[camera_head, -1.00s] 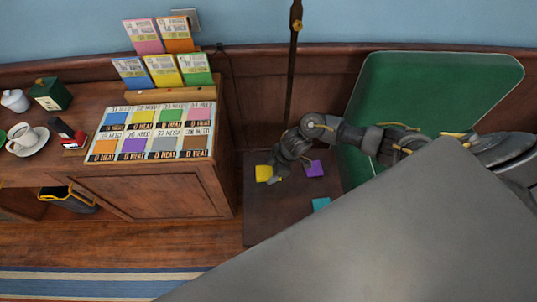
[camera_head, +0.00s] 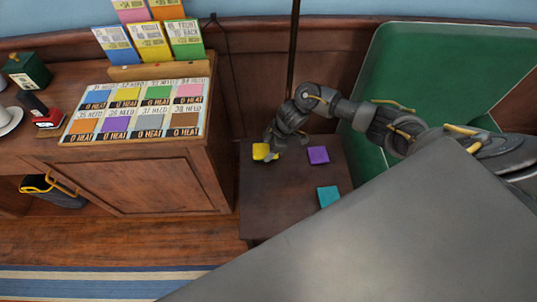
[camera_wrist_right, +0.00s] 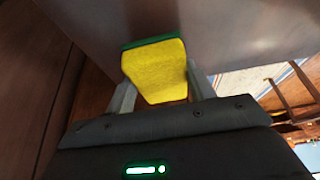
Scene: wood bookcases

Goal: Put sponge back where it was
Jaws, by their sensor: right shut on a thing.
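The yellow sponge (camera_head: 261,152) is at the left back part of a low dark wood table (camera_head: 270,205). In the right wrist view the sponge (camera_wrist_right: 158,70) is yellow with a green layer along its far edge. My right gripper (camera_head: 272,149) is shut on it, with a finger on each side in the wrist view (camera_wrist_right: 160,88). I cannot tell whether the sponge touches the table top. My left gripper is not in view.
A purple block (camera_head: 318,155) and a teal block (camera_head: 328,196) lie on the same table. A wood cabinet (camera_head: 150,180) with a colored card board (camera_head: 135,110) stands to the left. A green panel (camera_head: 400,75) stands behind my right arm.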

